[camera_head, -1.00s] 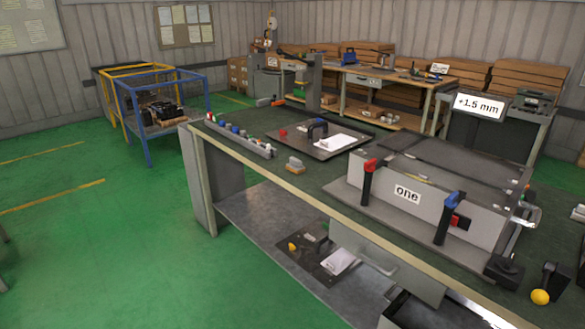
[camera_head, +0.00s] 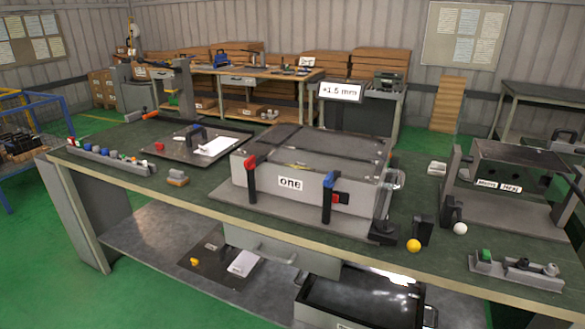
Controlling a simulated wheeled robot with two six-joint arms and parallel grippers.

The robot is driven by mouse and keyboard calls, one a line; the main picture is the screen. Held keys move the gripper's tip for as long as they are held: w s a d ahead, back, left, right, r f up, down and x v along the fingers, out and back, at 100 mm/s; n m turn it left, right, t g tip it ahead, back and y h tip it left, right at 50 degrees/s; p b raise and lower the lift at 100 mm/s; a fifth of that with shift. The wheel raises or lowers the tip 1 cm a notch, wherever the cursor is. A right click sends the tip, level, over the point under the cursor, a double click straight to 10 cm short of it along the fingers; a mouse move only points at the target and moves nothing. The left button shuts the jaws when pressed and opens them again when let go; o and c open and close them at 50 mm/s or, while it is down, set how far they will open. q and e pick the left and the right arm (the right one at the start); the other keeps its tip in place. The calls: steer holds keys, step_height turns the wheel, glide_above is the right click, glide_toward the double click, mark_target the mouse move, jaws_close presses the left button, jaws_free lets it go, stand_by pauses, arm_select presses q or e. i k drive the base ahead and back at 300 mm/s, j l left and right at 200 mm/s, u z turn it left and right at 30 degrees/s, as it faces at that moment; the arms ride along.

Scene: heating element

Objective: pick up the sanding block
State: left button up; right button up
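A small block with a grey upper part and a tan-orange base, which looks like the sanding block (camera_head: 177,178), lies on the dark green top of the workbench (camera_head: 200,195). It is near the bench's front edge, between the rack of small coloured parts and the large grey box fixture marked "one". Nothing covers it. Neither of my grippers shows in the view.
The fixture (camera_head: 270,187) with red and blue handles stands right of the block. A rack (camera_head: 110,158) of coloured parts lies left. A dark plate (camera_head: 175,145) with a clamp and paper lies behind. A yellow ball (camera_head: 413,246) sits near the front edge.

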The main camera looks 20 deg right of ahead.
mark_target(177, 178)
steer(key=i+z, duration=0.4)
steer(key=i, duration=0.45)
